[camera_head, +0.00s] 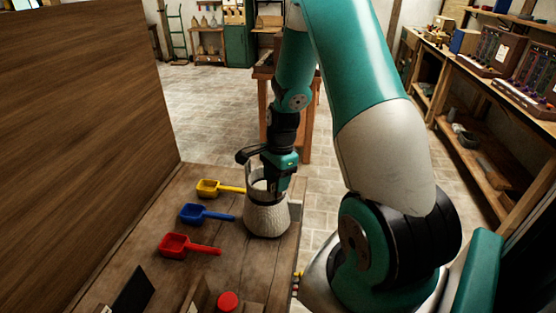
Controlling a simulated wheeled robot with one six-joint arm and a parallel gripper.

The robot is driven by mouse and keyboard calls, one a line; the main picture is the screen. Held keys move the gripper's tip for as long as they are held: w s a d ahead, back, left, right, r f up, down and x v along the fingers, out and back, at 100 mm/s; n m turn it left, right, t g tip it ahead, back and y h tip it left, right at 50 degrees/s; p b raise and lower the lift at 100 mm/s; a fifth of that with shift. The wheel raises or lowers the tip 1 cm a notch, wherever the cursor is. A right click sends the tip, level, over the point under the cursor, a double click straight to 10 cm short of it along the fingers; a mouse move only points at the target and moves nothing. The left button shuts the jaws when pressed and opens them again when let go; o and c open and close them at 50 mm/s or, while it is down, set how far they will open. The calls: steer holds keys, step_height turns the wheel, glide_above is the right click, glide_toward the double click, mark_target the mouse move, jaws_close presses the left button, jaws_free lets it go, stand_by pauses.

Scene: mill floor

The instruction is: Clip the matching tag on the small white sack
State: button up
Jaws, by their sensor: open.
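A small whitish sack (267,220) stands upright on the wooden table. It has a dark band around its neck and a pale open top. My gripper (270,194) points down at the sack's neck and hides part of it. Its jaws are open; I cannot tell whether they touch the sack. Several tiny coloured pieces (297,285) sit at the table's right edge, partly beside my arm's base; they are too small to tell whether they are tags. No tag can be made out on the sack.
A yellow scoop (210,188), a blue scoop (194,213) and a red scoop (176,245) lie left of the sack. A dark slate (133,290) and a red round object (228,302) are at the front. A tall wooden panel (90,130) borders the left.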

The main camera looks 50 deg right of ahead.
step_height(320, 180, up, 17)
steer(key=d+b, duration=0.2)
steer(key=shift+s, duration=0.2)
steer(key=shift+a+f, duration=0.1)
steer(key=shift+a, duration=0.05)
stand_by(0.5)
steer(key=a+r+n, duration=0.1)
steer(key=a+n, duration=0.6)
steer(key=a, duration=0.4)
steer(key=s+a+n+y+b, duration=0.1)
steer(key=s+a+n, duration=0.6)
steer(key=a+n, duration=0.3)
steer(key=s+a+n+y+b, duration=0.1)
steer(key=s+a+n, duration=0.7)
steer(key=a+n, duration=0.2)
steer(key=shift+s+a+r+n+y, duration=0.2)
steer(key=shift+a+n+y, duration=0.2)
steer(key=shift+a, duration=0.15)
steer(key=shift+w, duration=0.1)
steer(key=shift+c, duration=0.5)
